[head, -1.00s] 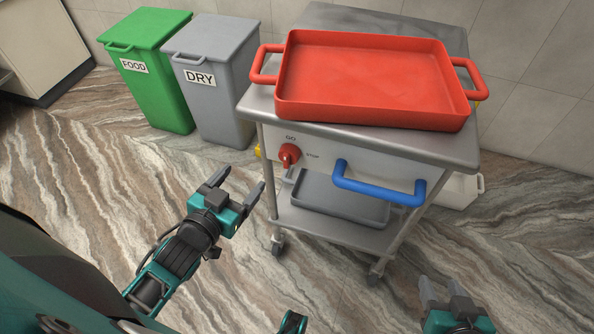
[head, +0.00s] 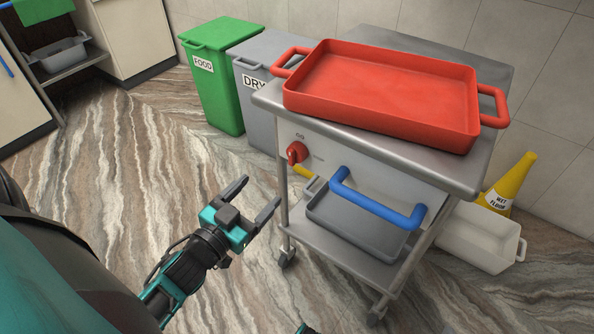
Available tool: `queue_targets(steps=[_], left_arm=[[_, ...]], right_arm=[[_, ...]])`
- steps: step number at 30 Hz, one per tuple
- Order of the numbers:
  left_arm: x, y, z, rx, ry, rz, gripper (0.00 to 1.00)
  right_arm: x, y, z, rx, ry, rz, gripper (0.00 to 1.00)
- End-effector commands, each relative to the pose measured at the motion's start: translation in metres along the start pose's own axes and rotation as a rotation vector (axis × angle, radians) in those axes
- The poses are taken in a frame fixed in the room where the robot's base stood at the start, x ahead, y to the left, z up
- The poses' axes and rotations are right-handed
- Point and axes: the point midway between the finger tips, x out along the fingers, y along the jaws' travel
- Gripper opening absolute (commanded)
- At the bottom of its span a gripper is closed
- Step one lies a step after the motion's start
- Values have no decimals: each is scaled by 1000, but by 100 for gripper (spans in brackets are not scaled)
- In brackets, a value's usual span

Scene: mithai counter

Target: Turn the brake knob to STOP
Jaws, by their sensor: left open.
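The red brake knob (head: 296,152) is on the front panel of a grey metal cart (head: 380,157), below the left end of its top. The GO label (head: 300,136) is above the knob. Small, blurred lettering is to the knob's right. The knob's pointer looks turned up toward GO, but it is small. My left gripper (head: 257,198) is open and empty, below and left of the knob, apart from it.
A red tray (head: 380,95) sits on the cart top. A blue handle (head: 376,204) sticks out of the cart front. A grey tray (head: 355,226) is on the lower shelf. Green (head: 216,72) and grey (head: 262,95) bins, a yellow cone (head: 511,186) and a white tub (head: 475,236) stand around.

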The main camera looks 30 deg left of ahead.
Motion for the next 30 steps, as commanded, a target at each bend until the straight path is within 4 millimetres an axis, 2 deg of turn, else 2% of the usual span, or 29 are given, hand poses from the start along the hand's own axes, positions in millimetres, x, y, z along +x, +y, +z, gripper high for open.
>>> queue_targets(steps=[6,10,24,30], left_arm=[[-3,6,0,3,12,-9,75],[6,6,0,3,14,-9,75],[95,4,0,5,14,-8,75],[118,4,0,4,12,-8,75]], right_arm=[[1,6,4,-5,-3,-13,48],[2,6,5,-6,-3,-14,48],[10,5,17,-5,-2,-14,48],[12,5,20,-4,-6,-15,48]])
